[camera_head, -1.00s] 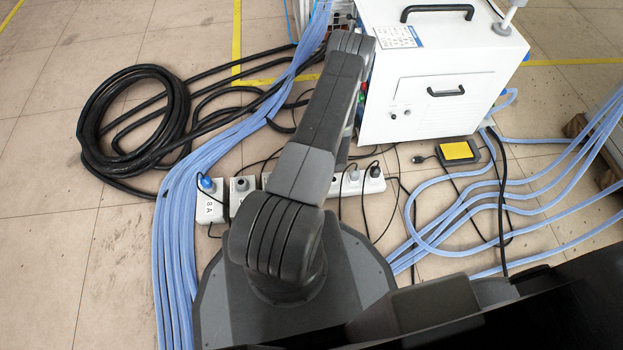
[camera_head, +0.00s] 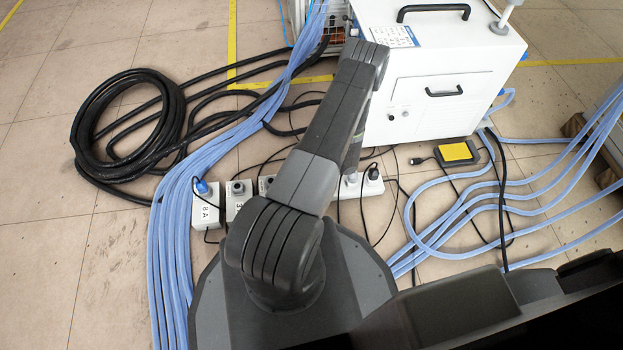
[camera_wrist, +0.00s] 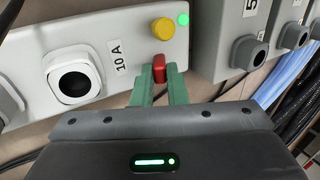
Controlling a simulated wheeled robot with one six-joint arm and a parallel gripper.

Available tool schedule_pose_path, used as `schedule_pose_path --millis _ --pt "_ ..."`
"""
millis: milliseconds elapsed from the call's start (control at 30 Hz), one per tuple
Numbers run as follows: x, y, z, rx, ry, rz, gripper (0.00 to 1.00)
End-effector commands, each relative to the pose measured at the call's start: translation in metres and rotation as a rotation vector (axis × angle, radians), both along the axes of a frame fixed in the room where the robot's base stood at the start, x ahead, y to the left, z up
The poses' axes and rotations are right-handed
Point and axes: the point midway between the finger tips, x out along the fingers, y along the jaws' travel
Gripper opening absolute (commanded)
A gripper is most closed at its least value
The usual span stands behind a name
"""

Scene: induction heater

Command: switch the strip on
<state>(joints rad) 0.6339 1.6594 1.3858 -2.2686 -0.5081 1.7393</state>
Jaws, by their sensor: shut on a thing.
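In the wrist view a pale grey power strip (camera_wrist: 215,30) marked 10 A fills the upper left. It bears a red switch (camera_wrist: 159,67), a round yellow button (camera_wrist: 163,28) and a lit green light (camera_wrist: 183,20). My gripper (camera_wrist: 160,80) has green fingers, shut close together on the red switch. Whether the switch is tipped to one side is too small to tell. In the head view my arm hides the fingers and part of the row of strips, including the strip (camera_head: 372,200) to the right of the arm.
Other strips (camera_head: 205,212) stand left of my arm, with plugs and thin cords. Blue hoses (camera_head: 172,250) run alongside. A coiled black cable (camera_head: 85,130) lies at the left. A white cabinet (camera_head: 450,105) and a yellow pedal (camera_head: 457,152) are at the right.

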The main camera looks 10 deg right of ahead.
Motion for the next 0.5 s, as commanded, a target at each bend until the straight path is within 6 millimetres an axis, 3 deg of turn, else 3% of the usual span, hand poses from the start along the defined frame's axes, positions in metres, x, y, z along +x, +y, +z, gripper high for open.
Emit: schedule_pose_path --millis 67,100,200,500 --pt "0.001 -0.0012 0.0014 -0.002 -0.003 -0.001 0.0" --pt "0.0009 -0.0012 0.0014 -0.002 -0.003 -0.001 0.14" --pt "0.0007 -0.0011 0.0014 -0.001 -0.002 -0.001 0.34" --pt "-0.0001 -0.0008 0.0018 -0.001 0.0 -0.001 0.35"
